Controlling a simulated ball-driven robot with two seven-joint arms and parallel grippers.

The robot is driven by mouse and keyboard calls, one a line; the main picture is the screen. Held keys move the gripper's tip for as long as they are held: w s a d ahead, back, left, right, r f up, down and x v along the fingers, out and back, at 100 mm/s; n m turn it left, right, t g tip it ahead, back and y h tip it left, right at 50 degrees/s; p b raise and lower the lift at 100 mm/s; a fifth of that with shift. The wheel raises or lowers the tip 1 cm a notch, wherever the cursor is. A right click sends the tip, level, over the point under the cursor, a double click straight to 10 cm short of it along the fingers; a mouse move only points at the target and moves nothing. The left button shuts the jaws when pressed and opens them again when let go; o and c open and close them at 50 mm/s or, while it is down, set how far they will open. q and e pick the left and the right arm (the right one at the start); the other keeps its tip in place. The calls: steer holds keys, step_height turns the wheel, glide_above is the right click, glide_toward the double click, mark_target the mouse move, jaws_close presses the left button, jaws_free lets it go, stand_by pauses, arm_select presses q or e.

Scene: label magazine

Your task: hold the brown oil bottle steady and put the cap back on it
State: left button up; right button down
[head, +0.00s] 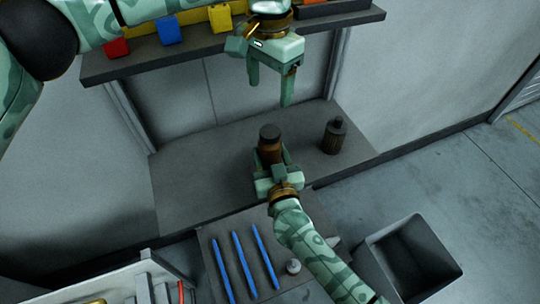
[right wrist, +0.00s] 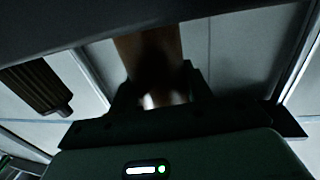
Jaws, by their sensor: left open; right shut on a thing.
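A brown bottle (head: 270,152) with a wide dark top stands upright on the grey bench. My right gripper (head: 271,171) is shut on it from the front; the right wrist view shows its brown body (right wrist: 150,48) between the fingers. My left gripper (head: 270,96) is open and empty, fingers pointing down, above and a little behind the bottle. I cannot tell whether the dark top is a cap. A small grey knobbed piece (head: 293,267) lies on the front cart; I cannot tell if it is a cap.
A second, dark brown bottle (head: 334,138) with a narrow neck stands right of the held one. Blue strips (head: 245,265) lie on the cart. A dark open bin (head: 408,262) stands on the floor at right. A shelf (head: 205,45) with coloured bins overhangs the bench.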

arm_select(q)
steer(key=shift+r, duration=0.15)
arm_select(e)
steer(key=c, duration=0.6)
jaws_free()
steer(key=shift+o, duration=0.2)
arm_select(q)
step_height(320, 180, up, 6)
steer(key=p, duration=0.4)
steer(key=shift+s, duration=0.4)
arm_select(e)
steer(key=v, duration=1.6)
steer(key=shift+s+d, duration=0.15)
